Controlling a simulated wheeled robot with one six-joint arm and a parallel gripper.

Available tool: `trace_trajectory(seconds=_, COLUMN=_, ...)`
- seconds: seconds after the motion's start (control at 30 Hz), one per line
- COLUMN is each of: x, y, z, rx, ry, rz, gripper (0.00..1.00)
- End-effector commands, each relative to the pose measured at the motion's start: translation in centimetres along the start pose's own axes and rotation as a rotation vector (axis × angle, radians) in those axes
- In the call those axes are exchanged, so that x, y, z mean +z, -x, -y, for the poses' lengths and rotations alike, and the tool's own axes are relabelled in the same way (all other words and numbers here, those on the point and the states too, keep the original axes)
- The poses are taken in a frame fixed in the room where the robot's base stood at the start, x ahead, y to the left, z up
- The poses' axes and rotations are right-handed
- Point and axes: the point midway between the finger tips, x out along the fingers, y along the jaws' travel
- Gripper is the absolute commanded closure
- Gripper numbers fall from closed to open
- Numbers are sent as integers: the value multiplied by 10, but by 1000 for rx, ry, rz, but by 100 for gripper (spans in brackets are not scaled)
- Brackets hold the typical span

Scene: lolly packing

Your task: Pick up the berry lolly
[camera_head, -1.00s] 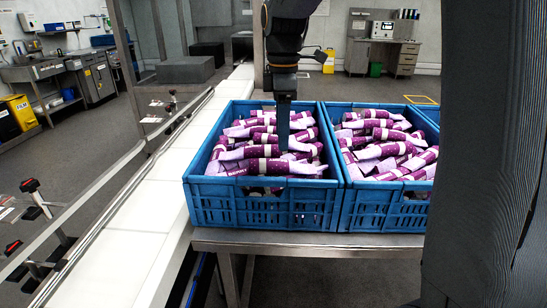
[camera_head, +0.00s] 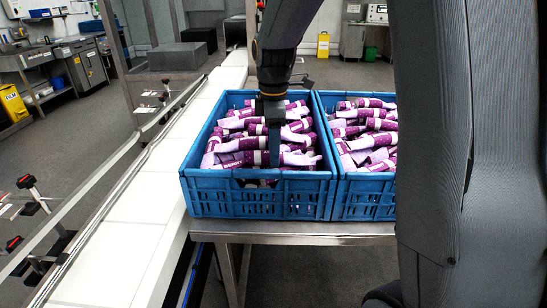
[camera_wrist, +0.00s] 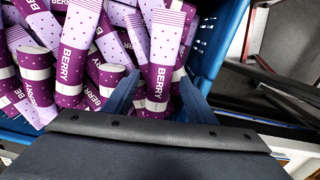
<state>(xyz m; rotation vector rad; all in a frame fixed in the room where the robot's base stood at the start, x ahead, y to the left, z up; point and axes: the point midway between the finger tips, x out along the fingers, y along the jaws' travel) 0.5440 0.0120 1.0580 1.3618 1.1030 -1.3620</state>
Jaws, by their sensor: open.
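Berry lollies, purple and lilac tubes with a white band and "BERRY" lettering, lie heaped in the left blue crate (camera_head: 215,205). My gripper (camera_head: 274,158) points down into the front part of this crate. In the wrist view my gripper (camera_wrist: 159,78) is open, with one blue finger on each side of a berry lolly (camera_wrist: 162,55). This lolly lies lengthwise between the fingers, and its lower end reaches close to the gripper body. I cannot tell whether the fingers touch it. Other lollies crowd in on the left.
A second blue crate (camera_head: 362,208) of similar lollies stands close on the right. Both crates rest on a steel table (camera_head: 300,228). A white conveyor (camera_head: 130,220) with a metal rail runs along the left. The crate's wall (camera_wrist: 212,40) is close to the right finger.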

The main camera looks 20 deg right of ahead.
Motion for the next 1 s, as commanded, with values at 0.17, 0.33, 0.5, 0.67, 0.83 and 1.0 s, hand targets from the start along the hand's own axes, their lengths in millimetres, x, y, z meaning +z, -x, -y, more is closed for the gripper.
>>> trace_trajectory(seconds=0.17, x=0, y=0, z=0, rx=0, ry=0, rz=0, gripper=69)
trace_trajectory(seconds=0.33, x=0, y=0, z=0, rx=1, ry=0, rz=0, gripper=94)
trace_trajectory(seconds=0.5, x=0, y=1, z=0, rx=1, ry=0, rz=0, gripper=94)
trace_trajectory(seconds=0.67, x=0, y=10, z=-2, rx=5, ry=0, rz=-1, gripper=94)
trace_trajectory(seconds=0.83, x=0, y=39, z=-2, rx=6, ry=0, rz=-1, gripper=94)
trace_trajectory(seconds=1.0, x=0, y=71, z=-2, rx=5, ry=0, rz=-1, gripper=94)
